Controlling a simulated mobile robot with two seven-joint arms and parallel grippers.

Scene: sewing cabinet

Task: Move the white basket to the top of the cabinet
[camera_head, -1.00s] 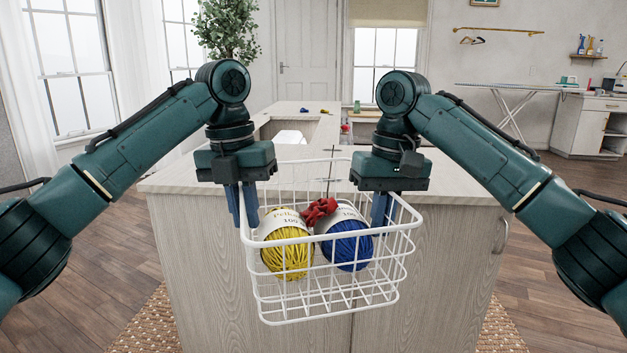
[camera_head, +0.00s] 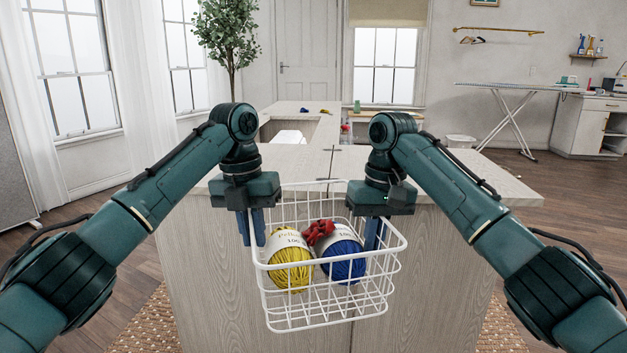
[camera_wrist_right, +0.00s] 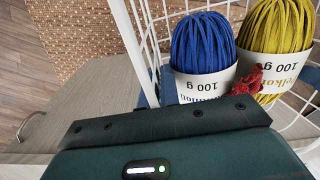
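The white wire basket (camera_head: 325,318) hangs upright in front of the cabinet, its far rim overlapping the cabinet top in the head view. It holds a yellow yarn ball (camera_head: 290,266), a blue yarn ball (camera_head: 343,262) and a small red item (camera_head: 318,232). The cabinet (camera_head: 445,270) has a pale wooden top (camera_head: 470,178). My left gripper (camera_head: 252,228) is shut on the basket's left rim. My right gripper (camera_head: 373,234) is shut on its right rim. In the right wrist view, the basket's white wires (camera_wrist_right: 135,45) and both yarn balls show; the fingertips are mostly hidden.
The cabinet top near the basket looks clear. Farther back are an opening with something white (camera_head: 290,137) in it and small blue and yellow items (camera_head: 315,111). A woven rug (camera_head: 155,325) lies below. An ironing board (camera_head: 510,88) stands far right.

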